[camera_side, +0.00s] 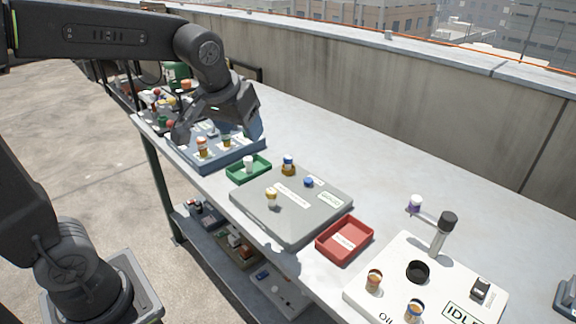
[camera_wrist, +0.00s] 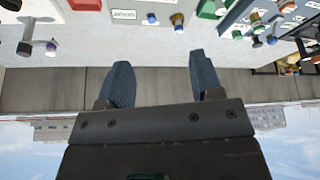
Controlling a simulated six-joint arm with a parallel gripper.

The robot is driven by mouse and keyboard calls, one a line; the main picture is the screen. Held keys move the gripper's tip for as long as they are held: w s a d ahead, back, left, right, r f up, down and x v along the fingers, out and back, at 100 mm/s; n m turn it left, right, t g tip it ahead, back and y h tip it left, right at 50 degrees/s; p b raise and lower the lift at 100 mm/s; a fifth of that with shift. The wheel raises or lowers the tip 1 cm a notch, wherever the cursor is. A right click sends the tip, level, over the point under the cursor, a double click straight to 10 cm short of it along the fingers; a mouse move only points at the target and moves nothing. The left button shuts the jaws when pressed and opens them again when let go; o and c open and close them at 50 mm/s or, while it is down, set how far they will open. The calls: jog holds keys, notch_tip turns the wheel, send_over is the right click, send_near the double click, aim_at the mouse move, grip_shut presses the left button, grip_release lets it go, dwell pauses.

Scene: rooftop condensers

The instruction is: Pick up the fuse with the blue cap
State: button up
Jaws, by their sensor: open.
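A fuse with a blue cap and amber body (camera_side: 288,166) stands upright on the table, just behind the grey case (camera_side: 258,212). It also shows in the wrist view at the top (camera_wrist: 178,22). A separate blue round piece (camera_side: 308,182) sits on the case; its body is not visible. My gripper (camera_wrist: 160,72) is open, with nothing between its fingers in the wrist view. In the side view my gripper is above the blue tray (camera_side: 235,158), to the left of and apart from the blue-capped fuse.
The blue tray holds orange-capped and other small fuses. A white panel (camera_side: 385,262) stands right. A concrete wall (camera_side: 440,140) borders the back.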

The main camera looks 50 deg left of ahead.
jog(key=w+a+f+n, duration=0.2)
jog(key=w, duration=0.6)
jog(key=n+g+y, duration=0.1)
jog(key=n+y, duration=0.1)
jog(key=n, duration=0.1)
send_near(288, 157)
jog(key=x, duration=0.4)
jog(key=shift+w, duration=0.25)
jog(key=shift+s+x, duration=0.2)
jog(key=shift+x, duration=2.85)
jog(key=c, duration=1.1)
jog(key=shift+r, duration=0.1)
